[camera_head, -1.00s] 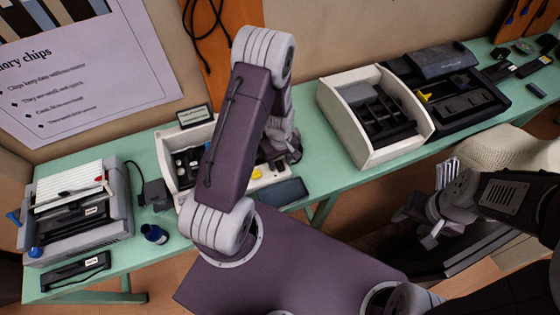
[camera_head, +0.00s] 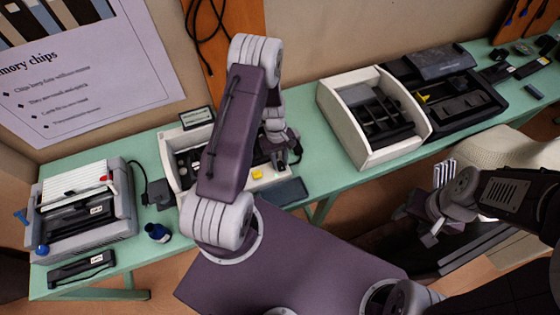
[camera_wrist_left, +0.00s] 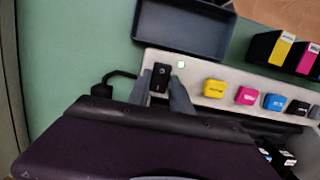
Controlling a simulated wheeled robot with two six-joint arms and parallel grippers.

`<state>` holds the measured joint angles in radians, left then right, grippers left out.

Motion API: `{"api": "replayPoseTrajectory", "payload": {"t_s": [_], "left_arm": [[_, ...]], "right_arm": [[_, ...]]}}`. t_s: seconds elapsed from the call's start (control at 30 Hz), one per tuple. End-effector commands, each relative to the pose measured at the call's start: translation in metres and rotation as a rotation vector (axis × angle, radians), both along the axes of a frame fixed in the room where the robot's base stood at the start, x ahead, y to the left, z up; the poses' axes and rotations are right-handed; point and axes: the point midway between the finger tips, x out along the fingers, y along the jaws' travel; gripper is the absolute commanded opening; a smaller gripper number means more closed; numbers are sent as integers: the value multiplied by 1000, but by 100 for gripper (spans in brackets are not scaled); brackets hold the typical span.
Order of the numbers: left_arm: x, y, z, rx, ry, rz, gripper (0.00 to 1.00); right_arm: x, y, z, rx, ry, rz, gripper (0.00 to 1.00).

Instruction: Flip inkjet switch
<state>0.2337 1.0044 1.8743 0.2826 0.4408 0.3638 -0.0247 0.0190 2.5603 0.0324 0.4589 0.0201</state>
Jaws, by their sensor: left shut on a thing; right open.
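The inkjet unit is a white open-topped box (camera_head: 168,165) on the green table, partly hidden behind my left arm in the head view. In the left wrist view its pale front edge (camera_wrist_left: 195,80) carries a small black switch (camera_wrist_left: 161,72) and a row of coloured blocks, the yellow one (camera_wrist_left: 214,88) nearest the switch. My left gripper (camera_head: 281,166) is at the right end of the front edge. In the wrist view its two grey fingers (camera_wrist_left: 160,82) stand on either side of the switch, shut on it. My right gripper (camera_head: 428,228) is open and empty, off the table at the right.
A dark tray (camera_head: 286,191) lies in front of the box; black, yellow and magenta cartridges (camera_wrist_left: 290,52) show beside it. A grey printer (camera_head: 80,215) and blue bottle (camera_head: 157,232) stand left. Another white open box (camera_head: 345,125) stands right, with clear table between.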

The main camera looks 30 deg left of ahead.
Motion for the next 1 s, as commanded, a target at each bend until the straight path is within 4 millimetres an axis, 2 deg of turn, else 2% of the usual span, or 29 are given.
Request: {"api": "replayPoseTrajectory", "payload": {"t_s": [0.07, 0.1, 0.17, 0.43, 0.53, 0.8, 1.0], "left_arm": [[0, 0, 1, 0, 1, 0, 0], [0, 0, 1, 0, 1, 0, 31], [0, 0, 1, 0, 1, 0, 47], [0, 0, 1, 1, 1, 0, 47], [1, 1, 7, 0, -1, 0, 47], [9, 10, 62, 1, -5, 1, 47], [11, 13, 87, 1, 0, 1, 47]], "right_arm": [[0, 0, 1, 0, 0, 0, 51], [0, 0, 1, 0, 0, 0, 51], [0, 0, 1, 0, -1, 0, 51], [0, 0, 0, 0, -1, 0, 51], [0, 0, -1, 0, -1, 0, 51], [0, 0, -10, 0, 0, 0, 51], [0, 0, -12, 0, -1, 0, 51]]}}
